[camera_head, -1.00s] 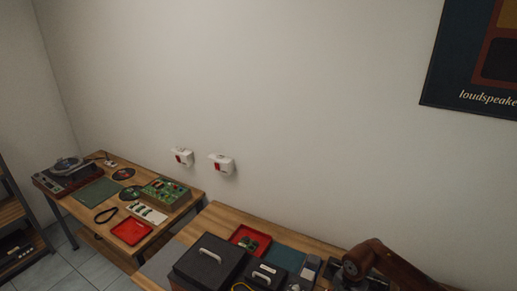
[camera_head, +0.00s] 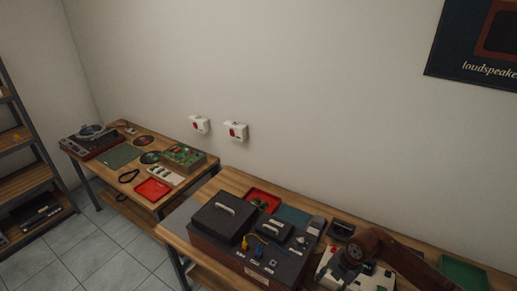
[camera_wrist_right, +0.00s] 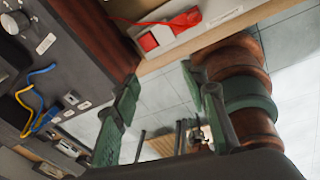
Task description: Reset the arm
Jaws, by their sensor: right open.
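My right arm (camera_head: 405,257), brown, comes in from the lower right in the head view. It reaches over the front edge of the near workbench (camera_head: 180,222), beside the dark hi-fi unit (camera_head: 225,254). In the right wrist view my right gripper (camera_wrist_right: 162,105) shows two green-padded fingers spread apart. Nothing is held between them; tiled floor shows through the gap. The hi-fi unit's panel (camera_wrist_right: 60,60), with blue and yellow cables, lies left of the fingers. The fingertips are hidden in the head view. My left gripper is in neither view.
A second workbench (camera_head: 208,165) at the left carries a turntable (camera_head: 92,138), a green board (camera_head: 183,156) and a red tray (camera_head: 153,189). Another red tray (camera_head: 262,198) sits behind the hi-fi unit. A shelf rack (camera_head: 25,180) stands far left. Tiled floor (camera_head: 105,250) is clear.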

